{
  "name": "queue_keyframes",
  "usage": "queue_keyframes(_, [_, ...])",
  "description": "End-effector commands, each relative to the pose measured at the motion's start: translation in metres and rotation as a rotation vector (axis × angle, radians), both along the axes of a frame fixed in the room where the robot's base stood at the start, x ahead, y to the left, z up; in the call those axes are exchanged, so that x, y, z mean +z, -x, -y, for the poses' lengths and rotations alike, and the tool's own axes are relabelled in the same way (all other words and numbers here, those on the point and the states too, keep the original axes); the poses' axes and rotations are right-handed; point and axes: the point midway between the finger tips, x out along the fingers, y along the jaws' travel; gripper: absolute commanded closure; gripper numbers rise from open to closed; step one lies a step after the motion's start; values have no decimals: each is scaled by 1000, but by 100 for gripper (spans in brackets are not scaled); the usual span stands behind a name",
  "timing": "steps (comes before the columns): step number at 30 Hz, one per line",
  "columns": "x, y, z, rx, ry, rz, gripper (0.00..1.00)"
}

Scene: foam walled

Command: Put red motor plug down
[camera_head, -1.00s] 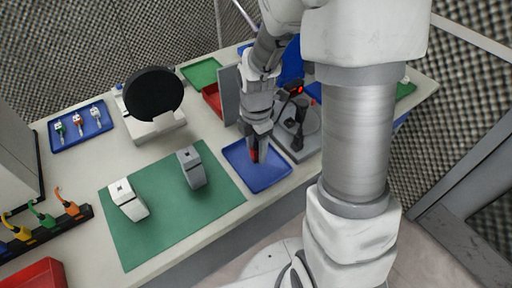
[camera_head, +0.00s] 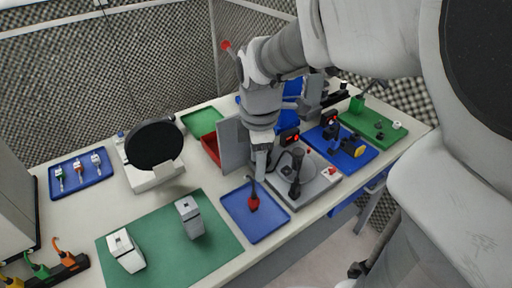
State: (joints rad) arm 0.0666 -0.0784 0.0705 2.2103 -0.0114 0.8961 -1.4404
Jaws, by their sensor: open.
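The red motor plug (camera_head: 254,203) lies on the blue tray (camera_head: 270,234) at the front middle of the table. A dark part of it reaches up toward my gripper (camera_head: 260,175). My gripper points down just above the plug and is open. Its fingertips are small in this view, and I cannot make out the exact gap between them and the plug.
A grey device (camera_head: 304,182) stands right beside the tray, and a grey upright panel (camera_head: 234,143) stands behind it. A green mat (camera_head: 160,254) with two grey-white devices lies to the left. Another blue tray (camera_head: 368,156) with parts lies at the right.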

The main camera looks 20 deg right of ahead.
Motion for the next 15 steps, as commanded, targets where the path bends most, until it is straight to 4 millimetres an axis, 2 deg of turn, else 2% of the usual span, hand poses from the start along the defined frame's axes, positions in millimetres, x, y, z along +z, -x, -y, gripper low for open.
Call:
queue_keyframes(1, [12, 9, 0, -103, -11, 39, 45])
queue_keyframes(6, [41, 39, -1, -485, -85, 147, 45])
queue_keyframes(15, [71, 90, -1, -1112, -307, 292, 45])
